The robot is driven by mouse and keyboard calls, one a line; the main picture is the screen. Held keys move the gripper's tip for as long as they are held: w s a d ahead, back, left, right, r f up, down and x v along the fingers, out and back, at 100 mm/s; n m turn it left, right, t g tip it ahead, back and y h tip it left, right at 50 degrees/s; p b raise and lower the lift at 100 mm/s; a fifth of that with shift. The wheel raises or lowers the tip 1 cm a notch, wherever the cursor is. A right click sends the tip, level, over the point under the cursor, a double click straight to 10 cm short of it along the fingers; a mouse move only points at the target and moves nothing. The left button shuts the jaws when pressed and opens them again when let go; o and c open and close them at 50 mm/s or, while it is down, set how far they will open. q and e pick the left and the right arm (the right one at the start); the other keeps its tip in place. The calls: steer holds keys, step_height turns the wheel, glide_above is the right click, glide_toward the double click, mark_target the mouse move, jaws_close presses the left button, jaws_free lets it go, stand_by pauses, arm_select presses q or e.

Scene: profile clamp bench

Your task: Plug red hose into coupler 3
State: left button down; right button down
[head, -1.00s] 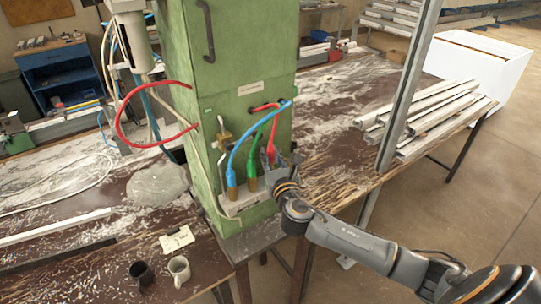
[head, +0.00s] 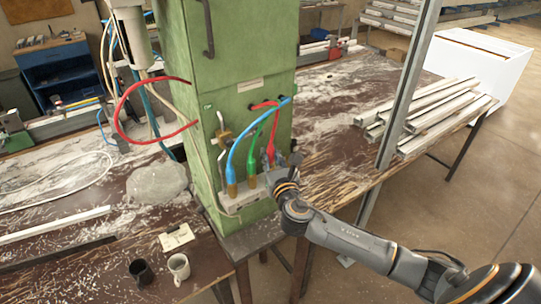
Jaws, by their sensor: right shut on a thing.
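The red hose (head: 273,136) loops out of the green cabinet front and hangs down to my right gripper (head: 273,163). The gripper is shut on its lower end, at the right end of the grey coupler block (head: 241,203). The gripper hides the hose tip and the coupler below it, so I cannot tell whether they touch. The blue hose (head: 236,146) runs down to a brass fitting at the left of the block. The green hose (head: 254,146) runs to a brass fitting beside it. My left gripper is not in view.
The green cabinet (head: 238,60) stands on the worn bench. A metal post (head: 405,95) rises right of my right gripper. Metal profiles (head: 425,115) lie at the right. A dark mug (head: 141,272) and a pale mug (head: 179,267) stand at the front left.

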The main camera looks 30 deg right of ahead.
mark_target(272, 161)
steer(key=shift+s+f+b, duration=0.1)
steer(key=shift+f+b, duration=0.3)
steer(key=shift+f, duration=0.3)
steer(key=c, duration=1.1)
jaws_free()
steer(key=shift+c, duration=0.2)
steer(key=shift+r, duration=0.1)
steer(key=shift+p+v, duration=0.7)
steer(key=shift+v, duration=3.75)
